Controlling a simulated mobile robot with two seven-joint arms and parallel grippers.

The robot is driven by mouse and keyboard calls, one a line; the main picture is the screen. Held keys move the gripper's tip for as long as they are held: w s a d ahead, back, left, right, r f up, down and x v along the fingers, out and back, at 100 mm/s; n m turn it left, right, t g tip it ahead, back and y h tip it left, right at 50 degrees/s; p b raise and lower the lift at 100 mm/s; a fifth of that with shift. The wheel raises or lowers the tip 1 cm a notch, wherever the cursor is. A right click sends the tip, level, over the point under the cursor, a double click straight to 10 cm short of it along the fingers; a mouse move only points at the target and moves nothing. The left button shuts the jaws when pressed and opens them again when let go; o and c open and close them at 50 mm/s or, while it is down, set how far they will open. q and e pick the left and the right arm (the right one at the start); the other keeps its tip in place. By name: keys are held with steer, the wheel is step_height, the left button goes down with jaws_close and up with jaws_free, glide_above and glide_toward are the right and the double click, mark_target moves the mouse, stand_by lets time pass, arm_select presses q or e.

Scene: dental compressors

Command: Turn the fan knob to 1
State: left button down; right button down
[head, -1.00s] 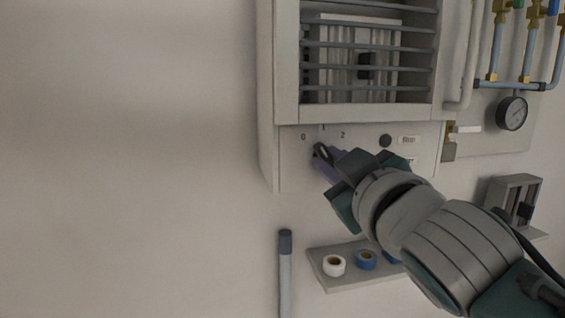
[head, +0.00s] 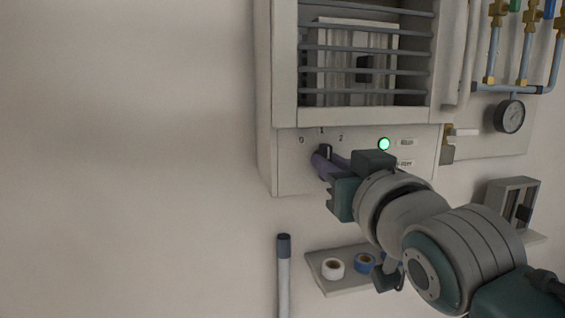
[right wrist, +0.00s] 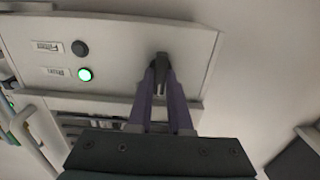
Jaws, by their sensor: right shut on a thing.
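The fan knob (head: 324,150) is a small black knob on the white panel under the fan grille, with marks 0, 1 and 2 above it. It points about straight up, towards the 1. My right gripper (head: 320,162) is shut on the knob. In the right wrist view its two purple fingers (right wrist: 160,90) sit on either side of the black knob (right wrist: 161,68). A green lamp (head: 384,144) is lit on the panel to the right of the knob; it also shows in the right wrist view (right wrist: 85,74). My left gripper does not show.
A grey shelf (head: 322,285) with tape rolls is below the panel. A grey upright tube (head: 284,270) stands left of it. Pipes and a pressure gauge (head: 509,116) are at the right. The wall to the left is bare.

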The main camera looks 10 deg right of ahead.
stand_by(0.3)
steer(key=c, duration=0.8)
jaws_free()
steer(key=shift+c, duration=0.2)
steer(key=s+b, duration=0.3)
steer(key=s, duration=0.7)
steer(key=shift+d+b, duration=0.15)
steer(key=shift+b, duration=0.25)
